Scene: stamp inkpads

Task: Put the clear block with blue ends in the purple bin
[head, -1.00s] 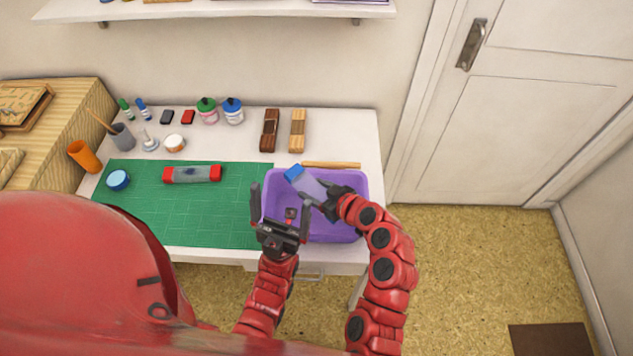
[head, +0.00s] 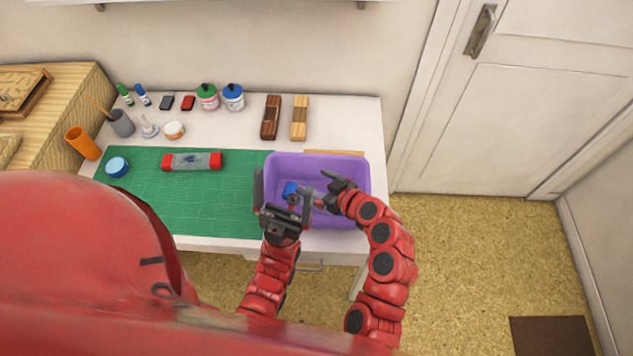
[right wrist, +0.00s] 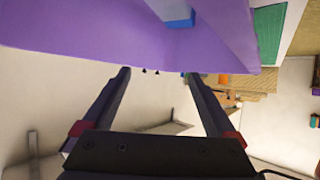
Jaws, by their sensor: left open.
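The clear block with blue ends (head: 290,188) lies inside the purple bin (head: 352,163), partly hidden behind my left gripper. Its blue end also shows against the purple wall in the right wrist view (right wrist: 181,21). My right gripper (head: 325,188) is over the right part of the bin, with its fingers apart. In the right wrist view its fingers (right wrist: 158,74) are spread with nothing between them, and the block is apart from them. My left gripper (head: 282,184) is open and empty, its fingers pointing up in front of the bin's left part.
A clear block with red ends (head: 192,161) lies on the green mat (head: 215,205) left of the bin. Two wooden blocks (head: 300,118) stand behind the bin. Bottles, small pads and cups line the back left of the table.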

